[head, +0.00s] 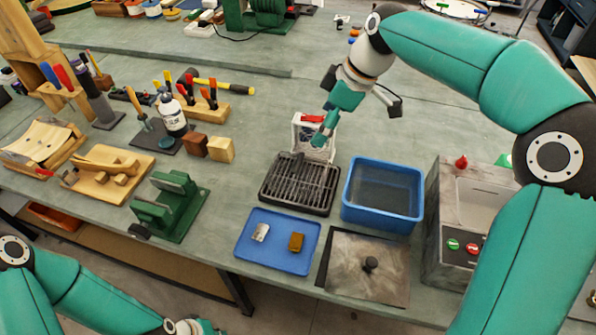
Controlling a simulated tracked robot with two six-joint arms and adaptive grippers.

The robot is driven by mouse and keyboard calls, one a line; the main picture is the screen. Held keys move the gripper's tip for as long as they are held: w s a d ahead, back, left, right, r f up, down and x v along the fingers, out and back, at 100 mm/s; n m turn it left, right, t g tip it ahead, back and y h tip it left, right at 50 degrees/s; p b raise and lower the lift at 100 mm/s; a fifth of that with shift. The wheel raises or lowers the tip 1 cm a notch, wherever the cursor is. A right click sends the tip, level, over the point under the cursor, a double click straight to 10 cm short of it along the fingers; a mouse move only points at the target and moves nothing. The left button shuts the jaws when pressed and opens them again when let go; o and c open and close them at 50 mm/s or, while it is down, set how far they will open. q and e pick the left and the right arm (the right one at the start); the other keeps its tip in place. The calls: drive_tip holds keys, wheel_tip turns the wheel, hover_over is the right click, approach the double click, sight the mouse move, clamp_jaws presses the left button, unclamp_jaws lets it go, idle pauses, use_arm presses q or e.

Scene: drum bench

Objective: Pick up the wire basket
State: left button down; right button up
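A small pale, open-framed basket (327,153) with a red piece at its top (313,118) stands on the bench behind a black slatted rack; it looks like the wire basket. My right gripper (322,130) comes down from above and overlaps the basket's top in the picture. Its fingers cover part of the basket, and I cannot tell whether they touch it or how far they are open. My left arm is low at the left, and its gripper end (195,327) is cut off by the bottom edge.
The black rack (300,184) lies in front of the basket. A blue tub (384,222) is to its right, and a blue tray (275,262) with two small blocks is nearer. A dark plate with a knob (369,283) and a grey sink-like unit (446,215) stand at the right.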

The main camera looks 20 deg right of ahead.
hover_over(299, 162)
drive_tip(key=s+d, duration=0.1)
drive_tip(key=d, duration=0.1)
wheel_tip(299, 162, down, 8)
drive_tip(key=shift+a+f+p, duration=0.3)
drive_tip(key=shift+f+p, duration=0.1)
drive_tip(key=shift+f, duration=0.05)
drive_tip(key=p+x, duration=0.1)
drive_tip(key=x, duration=0.3)
drive_tip(key=shift+f, duration=0.2)
drive_tip(key=shift+s, duration=0.1)
drive_tip(key=shift+c, duration=0.2)
